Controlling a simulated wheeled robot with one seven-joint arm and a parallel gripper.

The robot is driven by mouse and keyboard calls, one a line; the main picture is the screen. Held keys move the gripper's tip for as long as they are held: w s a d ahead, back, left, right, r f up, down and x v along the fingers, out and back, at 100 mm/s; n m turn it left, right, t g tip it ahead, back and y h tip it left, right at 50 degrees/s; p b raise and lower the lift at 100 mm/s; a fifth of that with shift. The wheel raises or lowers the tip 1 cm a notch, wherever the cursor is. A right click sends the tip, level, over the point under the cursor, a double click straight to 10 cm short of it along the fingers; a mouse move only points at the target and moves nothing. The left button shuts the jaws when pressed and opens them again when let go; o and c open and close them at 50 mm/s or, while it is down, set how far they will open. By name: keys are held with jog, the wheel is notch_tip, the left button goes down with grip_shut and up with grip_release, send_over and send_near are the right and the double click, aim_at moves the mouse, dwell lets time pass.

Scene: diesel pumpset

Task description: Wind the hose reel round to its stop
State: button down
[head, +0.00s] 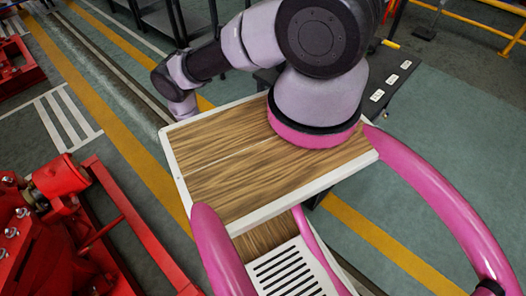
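I cannot make out a hose reel, its crank or its stop in the head view. My arm reaches from the upper middle toward the left, and its last visible links point down past the far left corner of my wood-grained top. My gripper is not visible; the end of the arm drops out of sight behind that edge. Whether it touches anything cannot be seen.
Red machinery (40,225) on a red frame fills the lower left, with another red unit (18,70) at upper left. A dark bench with white labels (391,80) stands behind my arm. Yellow railings (485,22) are upper right. Green floor (465,130) is clear at right.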

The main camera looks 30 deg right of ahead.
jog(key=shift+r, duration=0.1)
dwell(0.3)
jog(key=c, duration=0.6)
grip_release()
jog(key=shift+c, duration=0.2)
